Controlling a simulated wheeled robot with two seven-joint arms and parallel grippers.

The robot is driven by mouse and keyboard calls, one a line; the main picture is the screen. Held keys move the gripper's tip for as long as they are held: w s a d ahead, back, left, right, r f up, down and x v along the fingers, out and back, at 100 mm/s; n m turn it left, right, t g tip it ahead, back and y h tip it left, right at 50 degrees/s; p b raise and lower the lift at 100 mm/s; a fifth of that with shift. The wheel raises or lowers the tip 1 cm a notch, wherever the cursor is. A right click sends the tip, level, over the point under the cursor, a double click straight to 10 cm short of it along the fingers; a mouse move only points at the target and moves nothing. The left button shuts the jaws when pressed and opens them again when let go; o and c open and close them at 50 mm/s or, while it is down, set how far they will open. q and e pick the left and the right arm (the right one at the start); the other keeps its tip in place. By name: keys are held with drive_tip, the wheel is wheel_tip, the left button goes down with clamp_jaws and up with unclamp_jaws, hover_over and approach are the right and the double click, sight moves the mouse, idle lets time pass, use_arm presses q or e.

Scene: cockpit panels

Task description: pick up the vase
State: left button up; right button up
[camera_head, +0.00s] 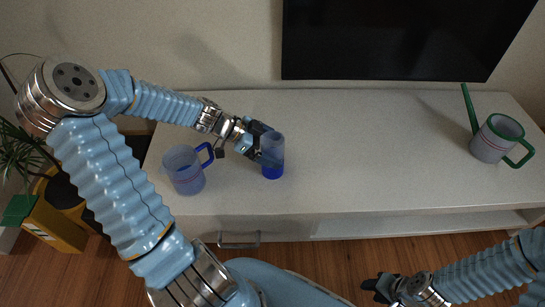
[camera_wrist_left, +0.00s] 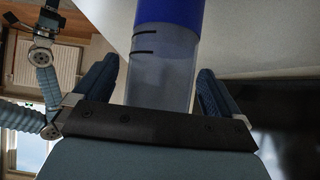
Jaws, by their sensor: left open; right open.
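The vase (camera_head: 272,160) is a translucent grey-blue cylinder with a solid blue bottom, upright on the white cabinet. My left gripper (camera_head: 259,143) is open at its left side, level with its upper part. In the left wrist view the vase (camera_wrist_left: 163,60) stands between the two spread fingers of the left gripper (camera_wrist_left: 155,85), with a visible gap on the right; contact on the left is unclear. My right gripper (camera_head: 382,288) is open and empty, low in front of the cabinet.
A green-handled watering can (camera_head: 495,140) is at the far right of the white cabinet (camera_head: 380,150). A dark screen (camera_head: 400,40) is behind. The cabinet's middle is clear.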

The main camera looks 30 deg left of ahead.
use_arm(q)
drive_tip(key=shift+d, duration=0.1)
drive_tip(key=c, duration=1.2)
drive_tip(key=shift+c, duration=0.8)
